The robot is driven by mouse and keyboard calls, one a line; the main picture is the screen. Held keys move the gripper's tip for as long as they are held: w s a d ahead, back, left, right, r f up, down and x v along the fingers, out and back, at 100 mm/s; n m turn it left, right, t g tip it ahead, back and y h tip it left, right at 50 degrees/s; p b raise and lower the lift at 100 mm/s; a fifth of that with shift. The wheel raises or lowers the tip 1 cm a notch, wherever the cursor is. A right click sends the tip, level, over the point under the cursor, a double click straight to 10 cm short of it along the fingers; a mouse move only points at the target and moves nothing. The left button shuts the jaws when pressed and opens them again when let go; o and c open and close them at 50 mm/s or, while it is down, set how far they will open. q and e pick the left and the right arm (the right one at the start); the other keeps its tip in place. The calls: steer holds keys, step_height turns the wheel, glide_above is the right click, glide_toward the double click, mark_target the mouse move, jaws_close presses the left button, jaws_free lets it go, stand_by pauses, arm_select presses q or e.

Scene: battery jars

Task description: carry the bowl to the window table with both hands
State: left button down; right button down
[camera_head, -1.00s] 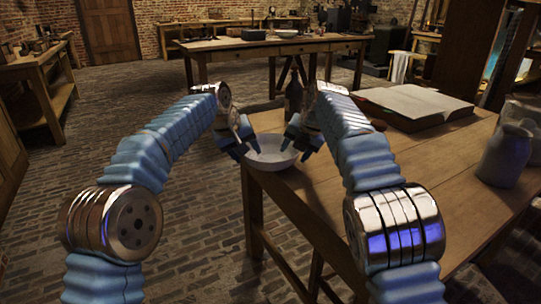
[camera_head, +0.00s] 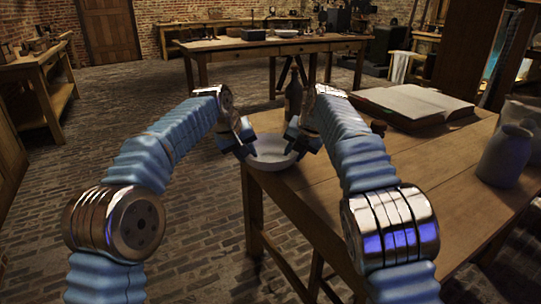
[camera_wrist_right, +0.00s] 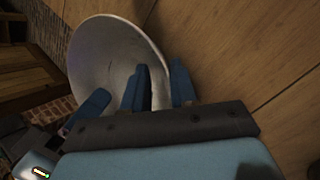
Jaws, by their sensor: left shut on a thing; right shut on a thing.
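The white bowl (camera_head: 271,153) is at the near left corner of the wooden table in front of me. It also fills the upper left of the right wrist view (camera_wrist_right: 112,62), with its inside empty where I can see it. My left gripper (camera_head: 245,150) is shut on the bowl's left rim. My right gripper (camera_head: 297,146) is shut on its right rim, and in the right wrist view its blue fingers (camera_wrist_right: 155,88) straddle the rim. I cannot tell whether the bowl touches the tabletop.
The wooden table (camera_head: 400,190) holds a dark bottle (camera_head: 293,95) behind the bowl, an open book (camera_head: 412,105) and a grey jar (camera_head: 505,155) at right. Another long table (camera_head: 265,46) stands further back. The brick floor (camera_head: 130,105) at left is clear.

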arm_select(q)
steer(key=shift+r, duration=0.1)
arm_select(e)
steer(key=shift+a+r, duration=0.1)
